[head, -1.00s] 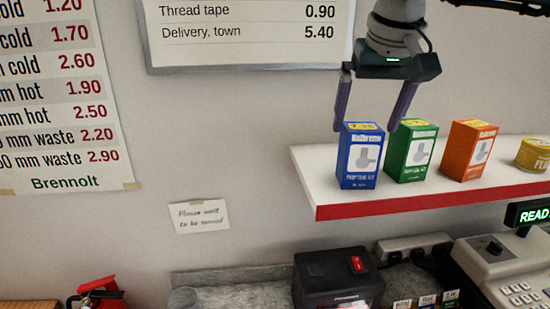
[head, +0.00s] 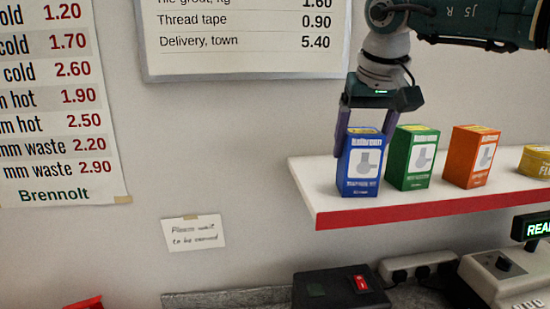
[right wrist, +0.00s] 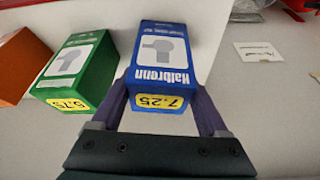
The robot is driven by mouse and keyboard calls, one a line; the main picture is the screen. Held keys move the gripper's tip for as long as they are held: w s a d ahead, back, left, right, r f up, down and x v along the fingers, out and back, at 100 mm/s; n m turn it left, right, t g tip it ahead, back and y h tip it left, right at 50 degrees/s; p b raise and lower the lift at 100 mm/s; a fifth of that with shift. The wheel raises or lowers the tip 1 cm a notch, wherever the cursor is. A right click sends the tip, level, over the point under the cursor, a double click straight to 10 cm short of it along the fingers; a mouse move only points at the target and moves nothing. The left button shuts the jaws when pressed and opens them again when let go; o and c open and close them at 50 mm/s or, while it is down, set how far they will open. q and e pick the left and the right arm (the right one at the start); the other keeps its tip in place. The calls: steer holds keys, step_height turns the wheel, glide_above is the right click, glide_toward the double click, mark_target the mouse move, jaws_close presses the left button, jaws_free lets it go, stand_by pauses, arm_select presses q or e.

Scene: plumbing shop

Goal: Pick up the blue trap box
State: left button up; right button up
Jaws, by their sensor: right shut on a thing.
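The blue trap box (head: 361,168) stands upright at the left end of the white shelf (head: 316,186) in the head view. My right gripper (head: 365,128) comes down from above, with one finger on each side of the box, and is shut on it. In the right wrist view the blue box (right wrist: 162,62) sits between the two purple fingers (right wrist: 160,100), its yellow 7,25 label facing the camera. The box still appears to be at shelf level; I cannot tell whether it touches the shelf. My left gripper is not in view.
A green box (head: 411,158) stands close to the right of the blue one, with an orange box (head: 470,157) and a yellow tin (head: 536,162) further right. The shelf has a red front edge. A black device (head: 340,289) is below.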

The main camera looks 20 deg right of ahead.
steer(key=c, duration=0.9)
steer(key=shift+r, duration=0.1)
